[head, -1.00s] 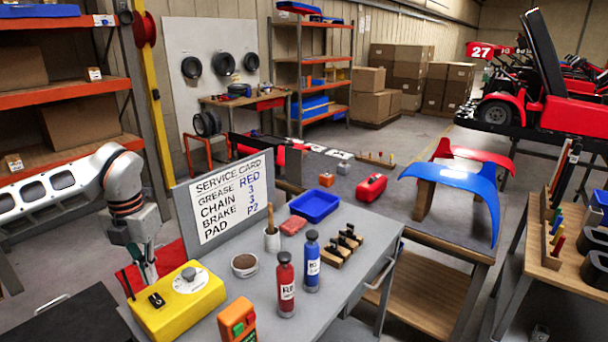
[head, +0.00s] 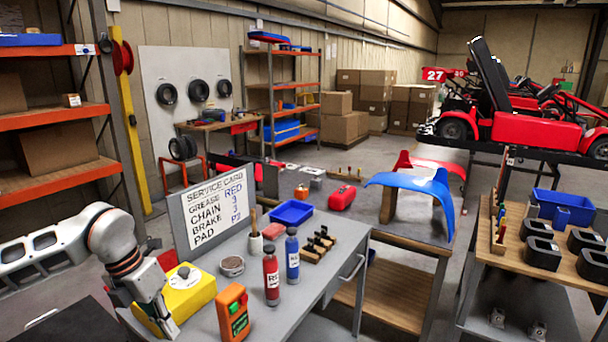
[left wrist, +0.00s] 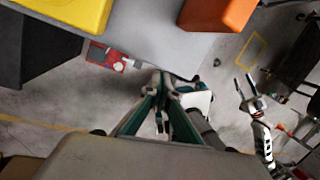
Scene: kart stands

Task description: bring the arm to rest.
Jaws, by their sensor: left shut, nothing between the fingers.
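My left arm comes in from the left in the head view. Its gripper (head: 172,328) points down by the near left side of the yellow box (head: 188,291), and partly covers that box. In the left wrist view the left gripper's fingers (left wrist: 161,92) are together with nothing between them, beyond the edge of the grey bench (left wrist: 150,40) and above the floor. What looks like my right gripper (left wrist: 244,86) shows small at the right of the left wrist view, its two fingers spread and empty.
The grey bench holds an orange tester (head: 233,312), a red bottle (head: 271,276), a blue bottle (head: 292,254), a blue tray (head: 291,212) and the service card (head: 214,208). A dark surface (head: 75,325) lies at the lower left. A wooden-topped cart (head: 520,262) stands right.

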